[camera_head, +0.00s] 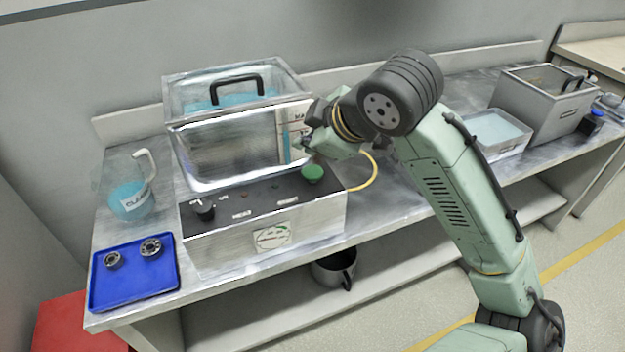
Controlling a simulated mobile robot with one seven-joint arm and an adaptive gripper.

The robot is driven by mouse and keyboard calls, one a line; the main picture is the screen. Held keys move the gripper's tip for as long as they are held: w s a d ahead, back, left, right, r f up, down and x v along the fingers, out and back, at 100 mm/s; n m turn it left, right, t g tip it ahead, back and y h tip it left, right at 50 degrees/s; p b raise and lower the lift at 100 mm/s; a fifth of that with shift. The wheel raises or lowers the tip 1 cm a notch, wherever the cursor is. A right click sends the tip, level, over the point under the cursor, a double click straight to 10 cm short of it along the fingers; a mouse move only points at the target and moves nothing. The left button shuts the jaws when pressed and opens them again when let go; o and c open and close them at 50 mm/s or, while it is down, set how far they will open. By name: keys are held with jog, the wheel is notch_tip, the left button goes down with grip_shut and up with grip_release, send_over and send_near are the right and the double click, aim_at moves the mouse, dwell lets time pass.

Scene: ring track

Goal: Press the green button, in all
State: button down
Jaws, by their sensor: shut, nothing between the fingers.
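The green button (313,173) is a round cap on the right end of the black control panel of a metal tank unit (265,225). My gripper (306,147) is shut and holds nothing. In the picture it shows just above the green button, in front of the tank's right side. I cannot tell whether it touches the button or how far above it the fingertips are. The fingertips are small and partly blend with the tank behind.
A lidded tank (225,150) with blue liquid stands behind the panel. A jug (130,200) and a blue tray (135,274) with two metal rings are at left. A yellow hose (372,176) curves beside the unit. A shallow bin (494,134) and a metal box (545,100) stand at right.

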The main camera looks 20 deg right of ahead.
aim_at(310, 172)
jog(key=shift+f+b, duration=0.55)
jog(key=shift+f, duration=0.65)
dwell(0.5)
jog(key=shift+f+b, duration=0.35)
jog(key=shift+f, duration=0.05)
jog(key=shift+f+b, duration=0.65)
jog(key=shift+f, duration=0.15)
dwell(0.7)
dwell(0.3)
jog(key=shift+r+p, duration=1)
jog(key=shift+r, duration=0.25)
notch_tip(310, 172, up, 5)
jog(key=p, duration=0.4)
